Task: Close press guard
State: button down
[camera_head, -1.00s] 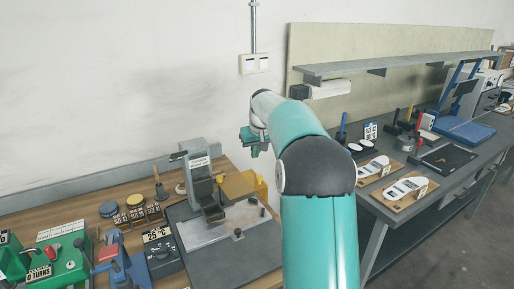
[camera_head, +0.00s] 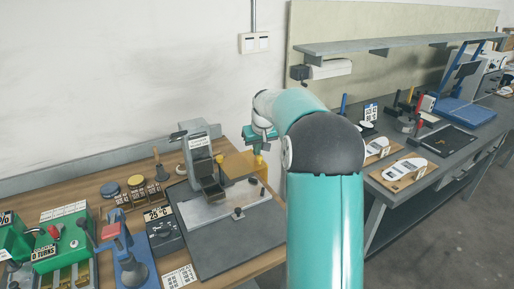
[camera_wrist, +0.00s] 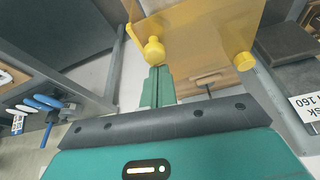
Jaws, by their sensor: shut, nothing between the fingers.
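The press (camera_head: 203,165) is a grey upright column on a dark base plate (camera_head: 225,250) on the wooden bench. Its guard (camera_head: 238,164) is an amber see-through panel with yellow fittings, standing out to the right of the column. In the wrist view the guard panel (camera_wrist: 205,35) fills the upper middle, with a yellow knob (camera_wrist: 154,50) on its left and another yellow knob at lower right. My gripper (camera_wrist: 157,75) is shut and empty, its teal fingertips right by the left knob; I cannot tell whether they touch. In the head view my arm partly hides the gripper.
A dark box marked 25 °C (camera_head: 164,238), round tins (camera_head: 110,190) and a green machine (camera_head: 65,245) stand left of the press. A grey bench (camera_head: 395,195) with insole boards (camera_head: 405,172) is to the right, under a shelf (camera_head: 400,46). Open air lies above the press.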

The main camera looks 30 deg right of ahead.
jog(key=shift+s+a, duration=0.1)
jog(key=shift+s, duration=0.05)
jog(key=shift+s+a+m, duration=0.15)
jog(key=shift+s+m, duration=0.05)
jog(key=shift+m, duration=0.2)
jog(key=shift+s, duration=0.1)
jog(key=shift+s+a+m+h, duration=0.4)
jog(key=shift+s+a+m, duration=0.2)
jog(key=shift+a+m, duration=0.1)
jog(key=s+a+m+g+h, duration=0.2)
jog(key=a+m, duration=0.6)
jog(key=a, duration=0.7)
jog(key=shift+s+a+m, duration=0.15)
jog(key=shift+s+m, duration=0.15)
jog(key=shift+s, duration=0.1)
